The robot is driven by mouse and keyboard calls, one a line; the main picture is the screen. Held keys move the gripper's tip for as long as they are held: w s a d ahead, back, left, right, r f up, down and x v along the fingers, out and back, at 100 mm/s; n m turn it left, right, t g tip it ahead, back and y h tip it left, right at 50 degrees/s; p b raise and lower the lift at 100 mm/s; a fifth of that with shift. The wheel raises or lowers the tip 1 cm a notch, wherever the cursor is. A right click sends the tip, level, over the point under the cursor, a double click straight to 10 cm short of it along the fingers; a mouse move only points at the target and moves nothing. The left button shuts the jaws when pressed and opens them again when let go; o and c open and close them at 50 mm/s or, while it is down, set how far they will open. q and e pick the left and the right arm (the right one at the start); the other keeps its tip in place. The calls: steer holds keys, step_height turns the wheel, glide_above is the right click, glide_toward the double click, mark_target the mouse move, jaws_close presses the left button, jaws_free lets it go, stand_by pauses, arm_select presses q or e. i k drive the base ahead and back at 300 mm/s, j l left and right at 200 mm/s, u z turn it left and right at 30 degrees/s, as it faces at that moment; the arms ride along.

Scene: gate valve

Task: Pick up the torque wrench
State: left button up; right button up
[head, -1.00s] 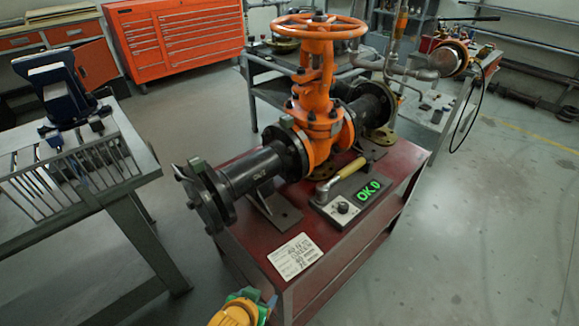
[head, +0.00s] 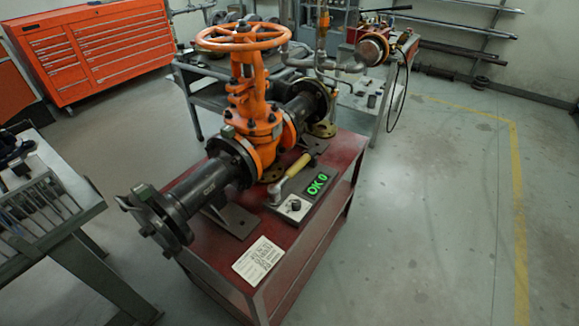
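Several slim tools (head: 38,215) lie on the rack at the left, too small to identify. Neither of my grippers is in view.
The orange gate valve (head: 255,105) with its handwheel and black pipes stands on the red bench (head: 325,205). A paper label (head: 258,260) lies at the bench's near end. An orange tool cabinet (head: 95,50) stands at the back left. The floor (head: 430,220) at the right is clear.

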mark_target(273, 190)
steer(key=j+u, duration=0.25)
steer(key=u, duration=0.15)
steer(key=j+u, duration=0.4)
steer(key=i+l+u, duration=0.2)
steer(key=l, duration=1.25)
steer(key=l+u, duration=0.15)
steer(key=l, duration=1.25)
steer(key=i, duration=0.05)
